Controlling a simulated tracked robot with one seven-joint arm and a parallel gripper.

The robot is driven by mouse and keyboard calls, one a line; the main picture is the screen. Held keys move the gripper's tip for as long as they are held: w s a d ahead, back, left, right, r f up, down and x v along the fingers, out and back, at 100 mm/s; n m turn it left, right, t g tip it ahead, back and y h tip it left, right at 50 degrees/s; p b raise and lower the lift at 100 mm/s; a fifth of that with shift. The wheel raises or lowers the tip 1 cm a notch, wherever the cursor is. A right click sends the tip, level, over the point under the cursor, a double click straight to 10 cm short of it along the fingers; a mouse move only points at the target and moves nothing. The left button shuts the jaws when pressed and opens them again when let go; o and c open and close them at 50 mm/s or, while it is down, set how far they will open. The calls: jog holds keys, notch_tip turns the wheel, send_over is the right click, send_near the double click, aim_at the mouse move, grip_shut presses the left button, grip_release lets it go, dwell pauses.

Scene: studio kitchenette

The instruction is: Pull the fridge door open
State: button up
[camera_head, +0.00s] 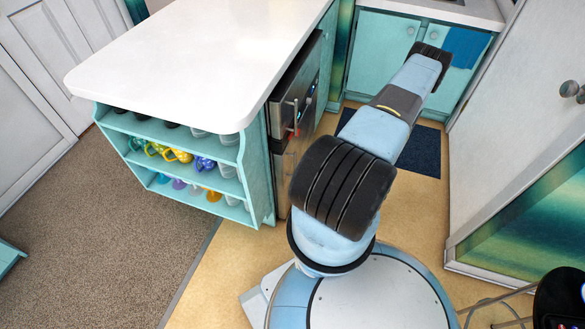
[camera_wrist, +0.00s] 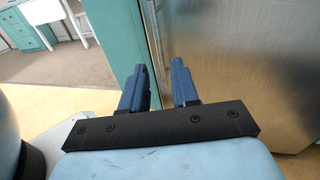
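In the wrist view a large brushed-steel front (camera_wrist: 245,75), which looks like the fridge door, fills the right side. A narrow upright steel strip shows at its left edge, behind the gap between my fingers; I cannot tell if it is a handle or the door's edge. My gripper (camera_wrist: 161,85) has two blue fingers spread apart, with nothing clearly held between them. I cannot tell if a finger touches the steel.
A white-topped counter (camera_head: 195,50) with teal shelves of cups stands at left in the head view, a steel appliance (camera_head: 294,110) in its side. Teal cabinets (camera_head: 383,55) stand at the back. A white cupboard (camera_head: 510,110) stands at right. Tan floor lies between.

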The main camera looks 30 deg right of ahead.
aim_at(292, 152)
jog(key=shift+m+t, duration=0.5)
jog(key=shift+t, duration=0.1)
jog(key=f+x, duration=0.1)
jog(key=x, duration=0.8)
jog(key=s+f+x, duration=0.1)
jog(key=x, duration=0.3)
jog(key=shift+w+a+f, duration=0.25)
jog(key=shift+a+f, duration=0.15)
jog(key=shift+a, duration=0.25)
grip_shut()
